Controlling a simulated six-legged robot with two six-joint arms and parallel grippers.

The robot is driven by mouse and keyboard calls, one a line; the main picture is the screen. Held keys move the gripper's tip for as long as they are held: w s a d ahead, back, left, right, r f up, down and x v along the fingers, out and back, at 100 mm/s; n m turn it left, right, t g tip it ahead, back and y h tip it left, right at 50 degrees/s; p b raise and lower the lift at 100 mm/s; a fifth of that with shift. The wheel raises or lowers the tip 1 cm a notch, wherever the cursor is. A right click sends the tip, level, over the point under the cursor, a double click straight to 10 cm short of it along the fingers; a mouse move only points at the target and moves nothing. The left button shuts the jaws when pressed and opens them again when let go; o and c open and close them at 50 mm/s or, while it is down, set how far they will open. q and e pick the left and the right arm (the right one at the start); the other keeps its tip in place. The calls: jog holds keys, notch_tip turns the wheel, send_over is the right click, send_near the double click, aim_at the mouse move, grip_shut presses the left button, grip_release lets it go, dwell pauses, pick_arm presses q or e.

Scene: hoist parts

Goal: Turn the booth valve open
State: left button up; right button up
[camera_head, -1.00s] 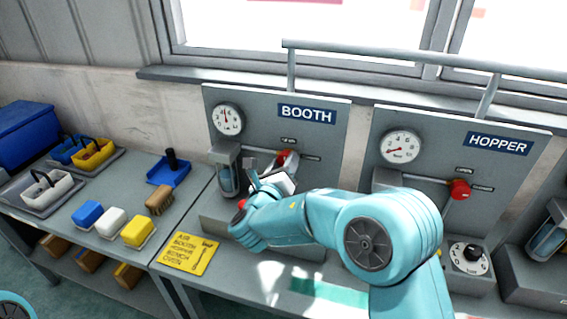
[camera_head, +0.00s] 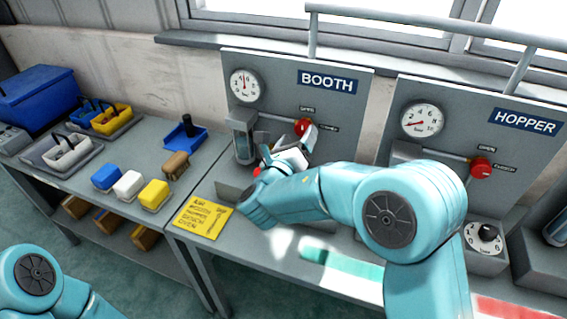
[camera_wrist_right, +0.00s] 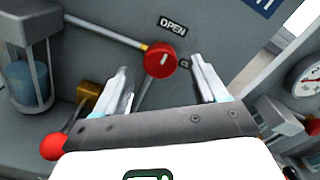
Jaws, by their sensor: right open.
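The booth valve is a round red knob (camera_head: 303,126) on the grey panel under the BOOTH sign (camera_head: 331,82). It also shows in the right wrist view (camera_wrist_right: 160,61), with a pale mark on its face and a pipe running in from the left. The OPEN label (camera_wrist_right: 173,26) is above it; the second label at its right is partly hidden by a finger. My right gripper (camera_head: 286,142) is open in front of the panel. In the right wrist view its two fingers (camera_wrist_right: 160,80) are spread, with the knob seen between and beyond them. My left gripper is out of view.
A glass filter bowl (camera_wrist_right: 32,82) is left of the valve, with a red ball (camera_wrist_right: 53,147) below. The booth gauge (camera_head: 245,85) is above. The hopper panel with its red knob (camera_head: 480,168) stands at right. A yellow card (camera_head: 205,220) lies on the bench.

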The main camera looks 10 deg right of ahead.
jog(key=b+v, duration=0.2)
jog(key=v, duration=1.1)
jog(key=shift+s+a, duration=0.2)
jog(key=shift+s, duration=0.1)
